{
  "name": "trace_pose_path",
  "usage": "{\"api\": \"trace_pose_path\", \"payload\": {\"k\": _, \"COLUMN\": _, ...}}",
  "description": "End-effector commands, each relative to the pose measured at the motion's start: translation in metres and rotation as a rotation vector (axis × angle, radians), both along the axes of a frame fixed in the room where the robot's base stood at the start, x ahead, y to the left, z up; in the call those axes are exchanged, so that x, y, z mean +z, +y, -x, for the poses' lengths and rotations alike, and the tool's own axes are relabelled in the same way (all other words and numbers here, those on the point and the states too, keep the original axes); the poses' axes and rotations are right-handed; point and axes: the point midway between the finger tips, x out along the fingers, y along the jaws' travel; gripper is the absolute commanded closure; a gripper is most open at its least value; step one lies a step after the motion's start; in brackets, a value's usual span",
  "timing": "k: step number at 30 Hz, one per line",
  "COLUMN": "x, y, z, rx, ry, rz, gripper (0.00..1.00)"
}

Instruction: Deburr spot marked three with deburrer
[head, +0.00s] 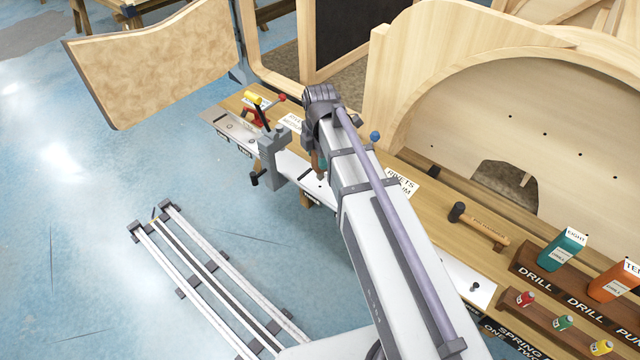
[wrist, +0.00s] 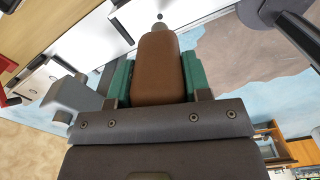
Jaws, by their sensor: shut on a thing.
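My gripper (wrist: 157,82) is shut on a brown-handled tool, the deburrer (wrist: 158,62), which sits between green finger pads in the wrist view. Its metal tip (wrist: 159,27) points away from the gripper and is only partly seen. In the head view my gripper (head: 319,166) is partly hidden by my arm, low over the bench and just right of the grey vise. A metal plate (head: 228,127) lies at the bench's far left end.
The grey vise (head: 274,160) stands on the bench edge, close left of my gripper. A hammer (head: 480,226), a teal drill box (head: 562,250) and an orange box (head: 612,282) are at right. Curved wooden frames (head: 530,110) rise behind the bench.

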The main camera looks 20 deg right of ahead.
Motion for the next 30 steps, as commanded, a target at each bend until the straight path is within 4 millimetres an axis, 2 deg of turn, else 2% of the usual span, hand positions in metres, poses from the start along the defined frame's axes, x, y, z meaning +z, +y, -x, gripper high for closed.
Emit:
{"api": "trace_pose_path", "payload": {"k": 8, "x": 0.007, "y": 0.000, "z": 0.000, "rx": 0.000, "ry": 0.000, "rz": 0.000, "gripper": 0.89}}
{"api": "trace_pose_path", "payload": {"k": 19, "x": 0.054, "y": 0.000, "z": 0.000, "rx": 0.000, "ry": 0.000, "rz": 0.000, "gripper": 0.89}}
{"api": "trace_pose_path", "payload": {"k": 30, "x": 0.052, "y": 0.000, "z": 0.000, "rx": 0.000, "ry": 0.000, "rz": 0.000, "gripper": 0.89}}
